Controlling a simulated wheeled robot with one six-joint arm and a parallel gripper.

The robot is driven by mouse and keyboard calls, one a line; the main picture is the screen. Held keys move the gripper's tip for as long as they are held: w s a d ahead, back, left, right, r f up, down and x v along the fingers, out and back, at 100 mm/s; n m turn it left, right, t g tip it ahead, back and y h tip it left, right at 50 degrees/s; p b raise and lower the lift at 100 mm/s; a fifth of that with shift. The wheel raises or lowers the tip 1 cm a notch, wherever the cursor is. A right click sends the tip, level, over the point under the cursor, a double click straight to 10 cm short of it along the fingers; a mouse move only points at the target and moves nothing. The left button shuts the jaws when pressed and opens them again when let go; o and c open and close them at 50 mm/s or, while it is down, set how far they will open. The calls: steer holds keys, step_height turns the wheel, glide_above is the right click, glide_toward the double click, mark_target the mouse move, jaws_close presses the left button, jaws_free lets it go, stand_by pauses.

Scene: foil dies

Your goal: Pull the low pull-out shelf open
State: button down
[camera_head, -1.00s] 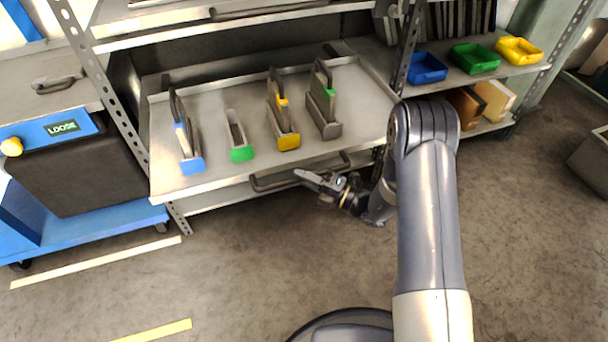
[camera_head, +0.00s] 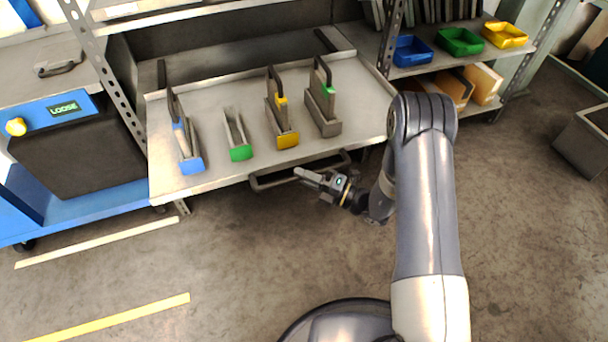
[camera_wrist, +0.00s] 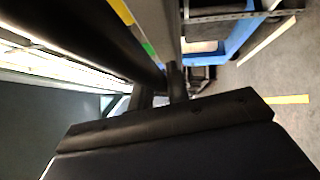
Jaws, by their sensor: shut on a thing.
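The low pull-out shelf (camera_head: 215,178) is a grey tray standing out from the rack, with a dark bar handle (camera_head: 275,184) along its front edge. My gripper (camera_head: 312,176) is shut on that handle toward its right part. In the wrist view, the dark handle bar (camera_wrist: 110,40) runs diagonally at the upper left. The dark gripper body fills the lower part of that view, and the exact contact is hard to make out there. Several narrow holders stand on the shelf, with blue (camera_head: 192,166), green (camera_head: 240,152) and yellow (camera_head: 287,140) fronts.
A blue cart (camera_head: 90,214) with a black box and a "LOOSE" label stands at the left. Blue, green and yellow bins (camera_head: 412,50) sit on the rack at the right. The concrete floor before the shelf is clear, with yellow stripes (camera_head: 110,318).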

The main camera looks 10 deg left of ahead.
steer(key=c, duration=1.4)
jaws_free()
steer(key=shift+o, duration=0.2)
steer(key=p+v, duration=0.1)
steer(key=v, duration=1)
steer(key=shift+p, duration=0.4)
steer(key=shift+a+f, duration=0.1)
steer(key=b+x, duration=0.1)
steer(key=x, duration=0.9)
steer(key=shift+b, duration=0.35)
steer(key=shift+w+a, duration=0.15)
steer(key=shift+a, duration=0.3)
steer(key=shift+w+a, duration=0.1)
steer(key=shift+w, duration=0.05)
